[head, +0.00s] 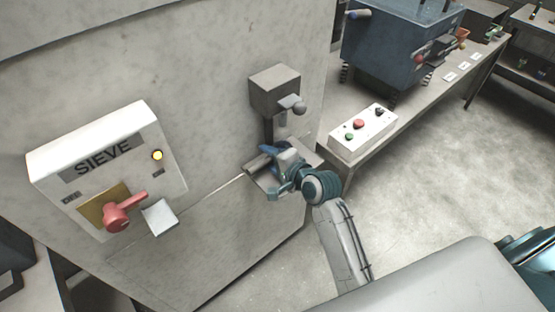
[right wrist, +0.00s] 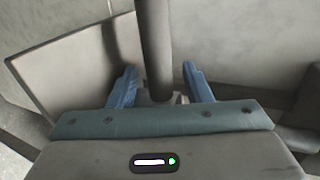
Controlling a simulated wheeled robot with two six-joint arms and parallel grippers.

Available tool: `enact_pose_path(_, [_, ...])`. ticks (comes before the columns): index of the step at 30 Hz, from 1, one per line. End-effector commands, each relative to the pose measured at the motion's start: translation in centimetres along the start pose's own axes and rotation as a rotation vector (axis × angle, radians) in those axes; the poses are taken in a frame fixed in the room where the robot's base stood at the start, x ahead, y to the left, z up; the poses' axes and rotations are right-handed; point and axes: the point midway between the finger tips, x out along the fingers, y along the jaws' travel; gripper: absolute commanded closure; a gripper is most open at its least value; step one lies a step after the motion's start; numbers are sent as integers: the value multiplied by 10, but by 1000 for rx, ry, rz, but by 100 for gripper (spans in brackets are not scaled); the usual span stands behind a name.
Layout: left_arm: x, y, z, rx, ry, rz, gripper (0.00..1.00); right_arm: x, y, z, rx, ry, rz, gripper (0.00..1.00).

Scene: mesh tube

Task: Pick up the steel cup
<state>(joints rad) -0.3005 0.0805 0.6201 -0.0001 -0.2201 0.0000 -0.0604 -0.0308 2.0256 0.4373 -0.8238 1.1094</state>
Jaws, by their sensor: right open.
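My right gripper (head: 274,152) is at the small shelf (head: 312,157) under the grey wall dispenser (head: 275,90). In the right wrist view the two blue fingers of the gripper (right wrist: 159,72) are spread apart. A dark upright post (right wrist: 154,45) stands in line with the gap between them. A small greyish shape shows low between the fingers, partly covered by the gripper body; I cannot tell whether it is the steel cup. No cup shows clearly in the head view, where the gripper covers part of the shelf. My left gripper is not in view.
A SIEVE box (head: 107,165) with a red lever (head: 124,212) is on the panel at left. A white button box (head: 362,131) and a blue machine (head: 397,45) stand on the bench at right. The floor (head: 420,175) beside the bench is clear.

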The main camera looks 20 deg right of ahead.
Motion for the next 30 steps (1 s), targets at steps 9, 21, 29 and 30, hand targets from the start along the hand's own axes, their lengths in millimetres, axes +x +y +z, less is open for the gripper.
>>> enact_pose_path(9, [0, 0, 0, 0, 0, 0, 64, 0, 0, 0, 0, 0, 0, 100])
enact_pose_path(21, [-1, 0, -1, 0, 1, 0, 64, -1, -1, 0, 0, 0, 0, 100])
enact_pose_path(29, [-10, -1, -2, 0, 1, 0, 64, 0, -10, 0, 0, 0, -1, 100])
enact_pose_path(30, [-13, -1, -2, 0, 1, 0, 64, 0, -12, -1, 0, 0, -1, 100])
